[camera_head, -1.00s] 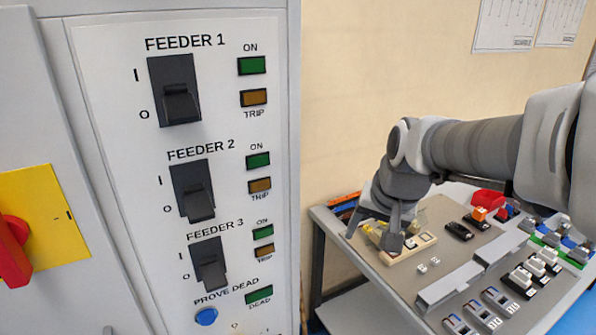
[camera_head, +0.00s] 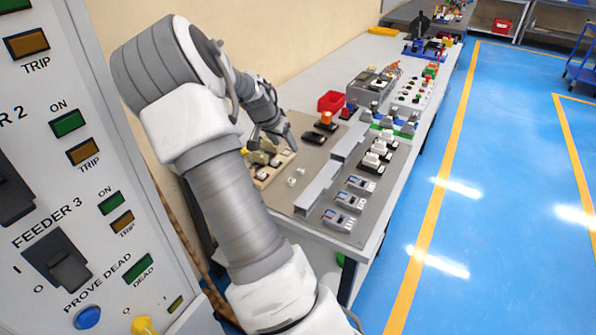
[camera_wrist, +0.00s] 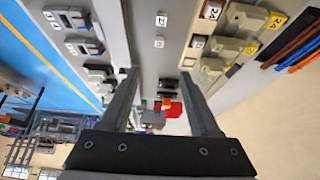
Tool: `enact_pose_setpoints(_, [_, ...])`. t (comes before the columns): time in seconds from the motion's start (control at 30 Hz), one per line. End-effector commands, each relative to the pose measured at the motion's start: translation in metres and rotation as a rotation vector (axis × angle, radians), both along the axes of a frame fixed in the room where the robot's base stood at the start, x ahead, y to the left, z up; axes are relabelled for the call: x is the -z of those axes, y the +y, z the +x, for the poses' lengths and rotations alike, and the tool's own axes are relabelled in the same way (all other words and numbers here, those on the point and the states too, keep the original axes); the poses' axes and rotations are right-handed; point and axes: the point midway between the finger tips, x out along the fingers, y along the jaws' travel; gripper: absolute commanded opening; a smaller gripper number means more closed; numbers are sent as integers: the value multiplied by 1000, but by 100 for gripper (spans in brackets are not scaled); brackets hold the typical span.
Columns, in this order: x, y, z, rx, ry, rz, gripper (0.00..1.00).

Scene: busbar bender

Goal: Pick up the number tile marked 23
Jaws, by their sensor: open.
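Two small loose white tiles lie on the grey board, the nearer one (camera_head: 291,182) and the farther one (camera_head: 300,171). In the wrist view they show as an upper tile (camera_wrist: 162,20) and a lower tile (camera_wrist: 159,43); their dark numbers are too small to read surely. A beige tray (camera_head: 265,179) beside them holds pale blocks with yellow labels. White tiles sit on its edge, one seeming to read 24 (camera_wrist: 212,10), another unclear (camera_wrist: 198,42). No 23 is clearly legible. My gripper (camera_wrist: 160,75) is open and empty, above the board near the tray.
A grey raised channel (camera_head: 318,188) runs right of the loose tiles, with grey devices (camera_head: 345,220) beyond. A red bin (camera_head: 331,102) and black block with orange top (camera_head: 326,120) stand farther back. The feeder panel (camera_head: 60,200) is at left; open blue floor lies right.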

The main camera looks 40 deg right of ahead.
Motion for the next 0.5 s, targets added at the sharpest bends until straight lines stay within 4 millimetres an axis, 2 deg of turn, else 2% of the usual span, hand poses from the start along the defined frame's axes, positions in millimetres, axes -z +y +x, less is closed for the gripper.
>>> enact_pose_setpoints(0.5, [89, -49, 12, 5, 4, -1, 62])
